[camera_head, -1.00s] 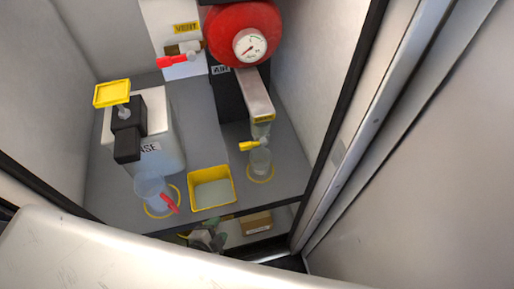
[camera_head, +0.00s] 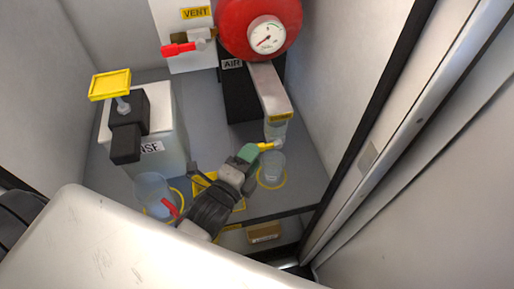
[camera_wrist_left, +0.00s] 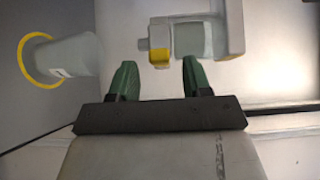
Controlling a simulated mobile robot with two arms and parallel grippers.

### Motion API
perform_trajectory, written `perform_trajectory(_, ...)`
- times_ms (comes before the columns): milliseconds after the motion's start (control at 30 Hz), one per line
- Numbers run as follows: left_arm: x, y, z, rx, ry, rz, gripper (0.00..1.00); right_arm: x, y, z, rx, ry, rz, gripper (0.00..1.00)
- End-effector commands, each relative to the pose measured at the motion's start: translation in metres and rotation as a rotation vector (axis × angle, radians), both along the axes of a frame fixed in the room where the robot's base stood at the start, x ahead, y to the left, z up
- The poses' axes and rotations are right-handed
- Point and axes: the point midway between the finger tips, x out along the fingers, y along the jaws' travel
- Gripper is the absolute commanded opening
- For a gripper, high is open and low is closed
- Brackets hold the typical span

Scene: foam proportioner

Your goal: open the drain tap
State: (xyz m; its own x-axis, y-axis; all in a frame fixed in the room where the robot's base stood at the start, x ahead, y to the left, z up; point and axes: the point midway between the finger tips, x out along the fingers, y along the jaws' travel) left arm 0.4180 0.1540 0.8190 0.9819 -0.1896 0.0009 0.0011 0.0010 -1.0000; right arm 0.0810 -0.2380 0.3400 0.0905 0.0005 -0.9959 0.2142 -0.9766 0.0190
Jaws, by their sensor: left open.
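The drain tap with its yellow lever (camera_head: 266,146) is under the clear bowl (camera_head: 275,129) at the end of the grey arm. The lever points left in the head view. My left gripper (camera_head: 249,153) is open, with its green fingertips close to the lever's end. In the left wrist view the yellow lever end (camera_wrist_left: 159,57) is ahead of and between the open left gripper's fingers (camera_wrist_left: 157,78). A gap shows there, and I cannot tell whether anything touches. My right gripper is not in view.
A clear cup (camera_head: 271,167) stands in a yellow ring below the tap. Another cup (camera_head: 152,188) with a red piece stands left. A white dispenser box (camera_head: 165,125), a red vent lever (camera_head: 178,49) and a red tank (camera_head: 252,20) with a gauge are around. The yellow tray (camera_head: 203,181) is partly hidden.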

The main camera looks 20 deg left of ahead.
Motion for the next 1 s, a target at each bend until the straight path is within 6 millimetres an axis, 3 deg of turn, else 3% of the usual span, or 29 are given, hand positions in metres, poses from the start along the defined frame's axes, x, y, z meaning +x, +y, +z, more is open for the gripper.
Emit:
perform_trajectory(200,0.025,-0.005,0.000,0.000,0.000,0.000,0.49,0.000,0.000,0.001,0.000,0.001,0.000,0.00)
perform_trajectory(567,0.029,-0.006,0.000,-0.002,0.001,-0.001,0.47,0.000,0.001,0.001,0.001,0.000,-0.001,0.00)
perform_trajectory(867,0.028,-0.006,-0.001,-0.002,0.002,0.000,0.01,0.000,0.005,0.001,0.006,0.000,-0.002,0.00)
perform_trajectory(1000,0.028,-0.006,-0.001,-0.004,0.000,0.000,0.00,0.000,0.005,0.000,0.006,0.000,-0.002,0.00)
